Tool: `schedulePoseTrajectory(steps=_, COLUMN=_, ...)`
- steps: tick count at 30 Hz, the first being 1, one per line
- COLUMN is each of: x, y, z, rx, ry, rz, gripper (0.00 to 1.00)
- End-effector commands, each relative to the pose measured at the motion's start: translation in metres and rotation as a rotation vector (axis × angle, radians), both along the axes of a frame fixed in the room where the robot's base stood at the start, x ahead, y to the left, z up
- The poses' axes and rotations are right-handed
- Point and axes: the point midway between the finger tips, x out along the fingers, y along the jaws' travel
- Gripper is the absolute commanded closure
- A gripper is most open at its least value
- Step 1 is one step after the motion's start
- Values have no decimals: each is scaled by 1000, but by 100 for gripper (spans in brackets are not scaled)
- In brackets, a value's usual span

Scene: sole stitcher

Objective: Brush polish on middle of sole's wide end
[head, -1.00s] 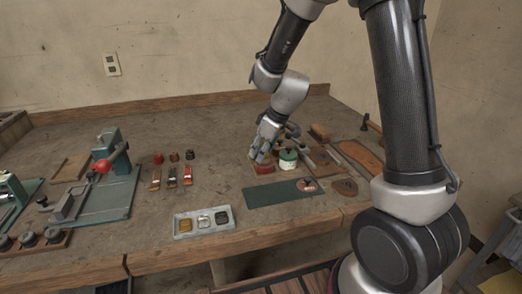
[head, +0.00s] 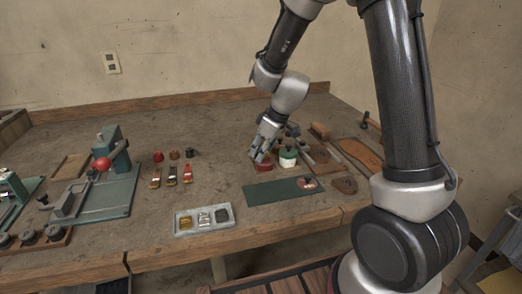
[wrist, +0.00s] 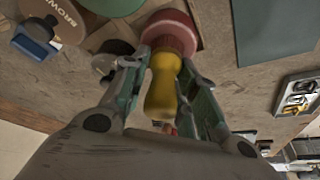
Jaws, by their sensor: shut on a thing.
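My gripper (wrist: 158,68) is shut on a yellow handle (wrist: 162,88), seen between its fingers in the wrist view. The handle's far end meets a round red thing (wrist: 172,32); I cannot tell whether it rests in it or only overlaps it. In the head view my gripper (head: 258,155) points down at a small red pot (head: 264,166) on the bench. A white pot with a green top (head: 288,157) stands just to its right. A brown, sole-shaped piece (head: 360,153) lies further right. The brush's bristles are hidden.
A dark green mat (head: 275,192) lies in front, with a small red-and-white tin (head: 306,183) at its right end. A grey tray (head: 190,226) stands at the bench's front edge. A green press (head: 110,175) stands at left. Small bottles (head: 172,174) stand mid-bench.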

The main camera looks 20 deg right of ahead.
Motion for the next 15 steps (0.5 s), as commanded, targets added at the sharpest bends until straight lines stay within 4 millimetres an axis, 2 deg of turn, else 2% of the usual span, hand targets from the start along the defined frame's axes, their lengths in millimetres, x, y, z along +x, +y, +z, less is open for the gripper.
schedulePoseTrajectory(steps=15, x=-1, y=0, z=2, rx=0, ry=3, rz=0, gripper=90)
